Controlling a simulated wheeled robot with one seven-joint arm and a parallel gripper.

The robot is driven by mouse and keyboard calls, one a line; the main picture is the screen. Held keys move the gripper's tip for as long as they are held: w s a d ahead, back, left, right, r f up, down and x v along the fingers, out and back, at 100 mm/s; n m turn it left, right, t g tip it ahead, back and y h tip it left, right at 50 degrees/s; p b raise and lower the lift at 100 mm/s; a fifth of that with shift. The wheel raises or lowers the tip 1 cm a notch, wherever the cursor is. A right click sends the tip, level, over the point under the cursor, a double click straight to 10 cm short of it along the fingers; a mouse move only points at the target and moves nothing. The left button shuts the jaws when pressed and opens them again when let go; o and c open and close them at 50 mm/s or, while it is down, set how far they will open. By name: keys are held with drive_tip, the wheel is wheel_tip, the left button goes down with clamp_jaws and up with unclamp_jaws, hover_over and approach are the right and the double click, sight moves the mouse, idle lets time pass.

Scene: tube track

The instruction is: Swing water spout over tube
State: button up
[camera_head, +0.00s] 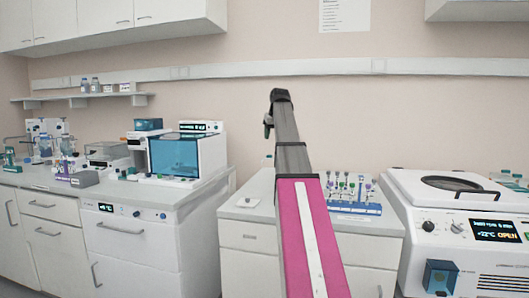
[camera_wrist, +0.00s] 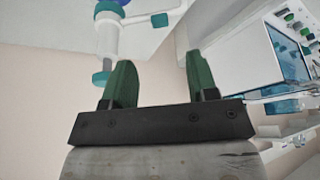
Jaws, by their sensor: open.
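My gripper (camera_wrist: 158,60) is open and empty, its two green fingers spread in the wrist view. In the head view my arm reaches up over the middle bench and hides the spout. No single tube stands out as the task's tube.
A blue rack (camera_head: 354,208) with several coloured tubes stands on the middle bench (camera_head: 262,215), right of my arm. A white centrifuge (camera_head: 455,225) with a lit display is at the right. A blue-windowed instrument (camera_head: 175,155) stands on the left bench. A shelf (camera_head: 80,98) hangs on the wall.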

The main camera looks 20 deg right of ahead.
sight(270, 155)
drive_tip(key=x, duration=1)
drive_tip(key=shift+w+f, duration=0.1)
drive_tip(key=shift+w, duration=0.4)
drive_tip(key=shift+d, duration=0.1)
clamp_jaws()
